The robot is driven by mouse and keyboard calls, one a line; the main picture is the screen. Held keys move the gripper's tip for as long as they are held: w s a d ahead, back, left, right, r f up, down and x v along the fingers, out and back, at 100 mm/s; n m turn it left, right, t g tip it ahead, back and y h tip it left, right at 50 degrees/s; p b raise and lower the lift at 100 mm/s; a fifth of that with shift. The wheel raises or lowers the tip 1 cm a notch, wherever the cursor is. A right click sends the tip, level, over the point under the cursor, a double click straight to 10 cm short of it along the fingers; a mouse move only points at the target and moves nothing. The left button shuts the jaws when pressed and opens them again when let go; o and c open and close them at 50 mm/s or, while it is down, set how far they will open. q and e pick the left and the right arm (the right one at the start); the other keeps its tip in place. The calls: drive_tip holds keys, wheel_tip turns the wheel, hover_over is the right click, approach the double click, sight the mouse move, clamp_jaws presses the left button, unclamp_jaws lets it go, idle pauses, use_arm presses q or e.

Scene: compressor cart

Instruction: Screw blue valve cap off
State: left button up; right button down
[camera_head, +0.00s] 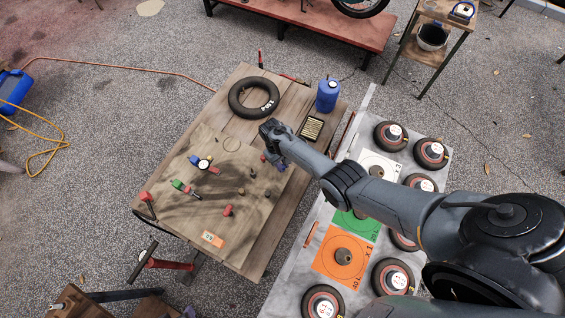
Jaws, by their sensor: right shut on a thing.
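My right arm reaches in from the right over the wooden table (204,130). My right gripper (273,162) is low over the right part of the table top, below the dark end of the arm. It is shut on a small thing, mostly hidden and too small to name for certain. A small bluish patch shows there, and I cannot tell whether it is the blue valve cap or part of the gripper. No other blue valve cap can be made out. My left gripper is not in view.
A red bench (300,12) stands behind.

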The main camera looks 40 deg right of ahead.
drive_tip(key=n+h, duration=0.1)
drive_tip(key=n, duration=0.2)
drive_tip(key=shift+r+n+h+p, duration=0.1)
drive_tip(key=shift+n+h+p, duration=0.3)
drive_tip(key=shift+n, duration=0.6)
drive_tip(key=shift+a+n, duration=0.15)
drive_tip(key=shift+n, duration=0.45)
drive_tip(key=shift+n+t+h+p, duration=0.35)
drive_tip(key=shift+n+p, duration=0.2)
drive_tip(key=shift+n, duration=1.05)
